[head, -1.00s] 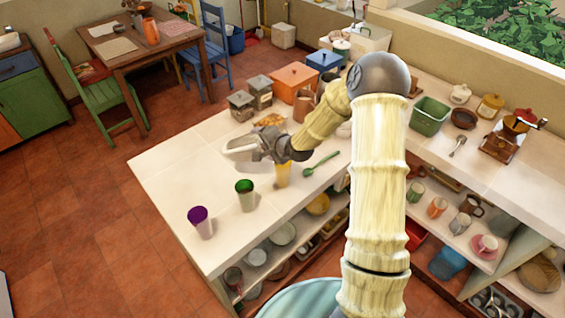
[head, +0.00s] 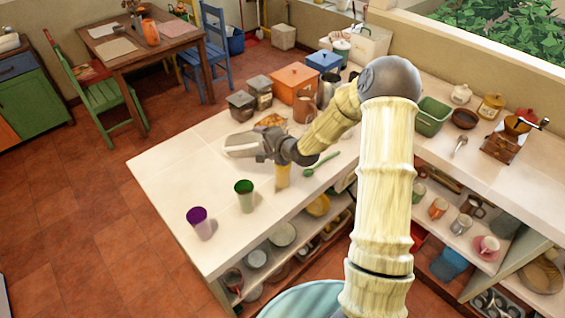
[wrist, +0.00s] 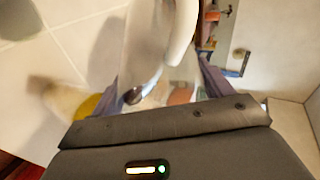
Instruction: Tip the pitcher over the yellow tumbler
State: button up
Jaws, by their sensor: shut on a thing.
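The pitcher (head: 240,145) is pale and glassy; in the head view it extends left from my gripper (head: 262,146) above the counter and looks tilted. In the wrist view its white handle (wrist: 183,30) runs up from between the fingers of my gripper (wrist: 160,88). My gripper is shut on the pitcher. The yellow tumbler (head: 283,176) stands on the counter just below and right of my gripper, its top partly hidden by my wrist. A yellow patch (wrist: 88,106), likely the tumbler, shows at lower left in the wrist view. I cannot see the pitcher's contents.
A green tumbler (head: 244,196) and a purple tumbler (head: 199,222) stand toward the front left of the counter (head: 165,175). A green spoon (head: 321,164) lies right of the yellow tumbler. Grey canisters (head: 241,104) and an orange box (head: 295,84) stand behind.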

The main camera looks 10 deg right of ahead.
jog(key=shift+s+d+r+m+t+y+b, duration=0.15)
jog(key=shift+r+t+y+b, duration=0.15)
jog(key=shift+b, duration=0.25)
jog(key=shift+s+r+m+t+y+b, duration=0.15)
jog(key=shift+t+y+b, duration=0.15)
jog(key=shift+t+b, duration=0.15)
dwell(4.7)
jog(key=shift+w+r, duration=0.1)
jog(key=shift+w+r+g+h+p, duration=0.15)
jog(key=shift+g+h+p, duration=0.2)
jog(key=shift+p, duration=0.55)
jog(key=shift+w+a+f+n+g+h+p, duration=0.15)
jog(key=shift+a+f+n+g+h+p, duration=0.3)
jog(key=shift+g+h+p, duration=0.2)
jog(key=shift+g+p, duration=0.25)
jog(key=shift+p, duration=0.15)
jog(key=shift+d+f, duration=0.1)
jog(key=shift+f, duration=0.2)
